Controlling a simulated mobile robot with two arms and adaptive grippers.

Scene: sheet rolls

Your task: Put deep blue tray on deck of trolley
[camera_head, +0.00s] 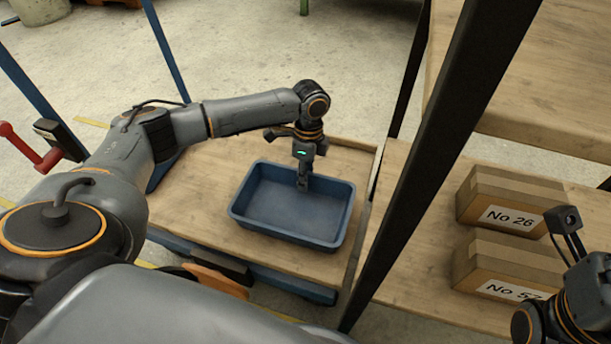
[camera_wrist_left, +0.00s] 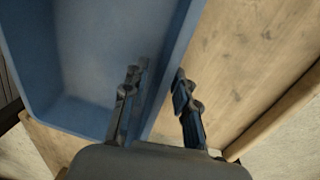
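The deep blue tray (camera_head: 293,236) is a shallow rectangular tray, empty and upright on the wooden deck (camera_head: 195,205) of the trolley. My left gripper (camera_head: 303,184) points down at the tray's far rim. In the left wrist view, one finger of the gripper (camera_wrist_left: 158,88) is inside the tray (camera_wrist_left: 85,50) and the other is outside its wall. The fingers are apart with the rim between them, and a gap shows. My right arm shows at the lower right of the head view, but its fingertips do not.
A wooden shelf (camera_head: 395,265) stands right of the trolley, with cardboard boxes (camera_head: 510,200) on it and a dark upright post (camera_head: 420,190) at its near side. A higher shelf board (camera_head: 560,90) is above. Bare deck lies left of the tray.

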